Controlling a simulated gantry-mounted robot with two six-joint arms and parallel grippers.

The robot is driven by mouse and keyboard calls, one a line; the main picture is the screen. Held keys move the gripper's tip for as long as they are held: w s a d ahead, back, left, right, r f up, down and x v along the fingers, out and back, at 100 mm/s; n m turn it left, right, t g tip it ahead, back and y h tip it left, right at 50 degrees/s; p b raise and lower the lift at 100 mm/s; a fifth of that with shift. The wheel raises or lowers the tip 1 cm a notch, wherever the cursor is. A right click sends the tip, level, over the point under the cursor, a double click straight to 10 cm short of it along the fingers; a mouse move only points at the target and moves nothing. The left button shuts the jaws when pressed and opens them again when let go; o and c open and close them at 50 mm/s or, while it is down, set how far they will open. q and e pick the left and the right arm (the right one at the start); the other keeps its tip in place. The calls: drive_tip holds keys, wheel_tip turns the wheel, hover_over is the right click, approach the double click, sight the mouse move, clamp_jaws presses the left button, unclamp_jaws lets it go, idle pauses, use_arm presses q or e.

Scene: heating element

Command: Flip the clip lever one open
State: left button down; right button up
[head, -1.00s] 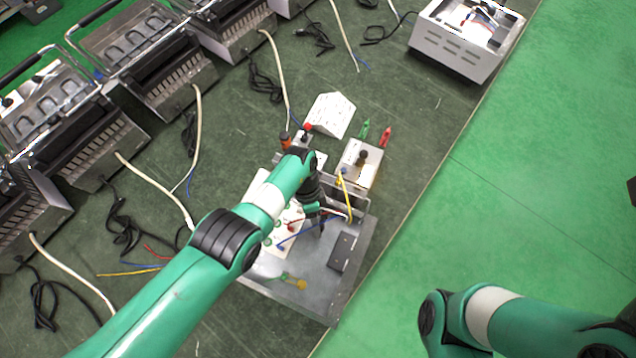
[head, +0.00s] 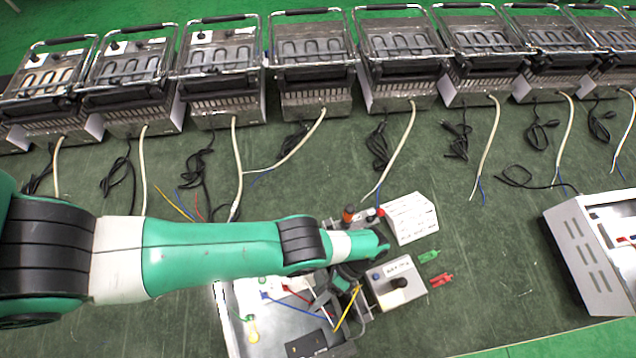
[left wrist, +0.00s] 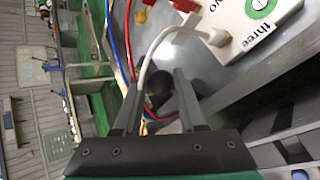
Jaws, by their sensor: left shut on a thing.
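In the head view my left gripper (head: 335,297) reaches down over a metal tray (head: 285,322) with wires and a white block on it. In the left wrist view the two dark fingers (left wrist: 157,98) stand some way apart, with a dark rounded piece (left wrist: 160,84) between them. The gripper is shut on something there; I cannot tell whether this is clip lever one. A white cable (left wrist: 148,60) bends past the left finger. A white block (left wrist: 262,25) labelled "three" is at upper right. No lever marked "one" can be made out. My right gripper is out of view.
A small box with a black knob (head: 398,282) stands right of the gripper, beside green (head: 429,256) and red (head: 441,280) clips. Several grill-like units line the back. A grey case (head: 590,250) stands at right.

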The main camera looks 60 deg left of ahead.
use_arm(q)
drive_tip(key=shift+w+f, duration=0.2)
drive_tip(key=shift+w, duration=0.2)
drive_tip(key=c, duration=0.7)
unclamp_jaws()
drive_tip(key=shift+w+d, duration=0.1)
drive_tip(key=shift+o, duration=1)
drive_tip(key=shift+w, duration=0.2)
drive_tip(key=shift+o, duration=1.1)
drive_tip(key=shift+d, duration=0.1)
drive_tip(key=shift+s, duration=0.15)
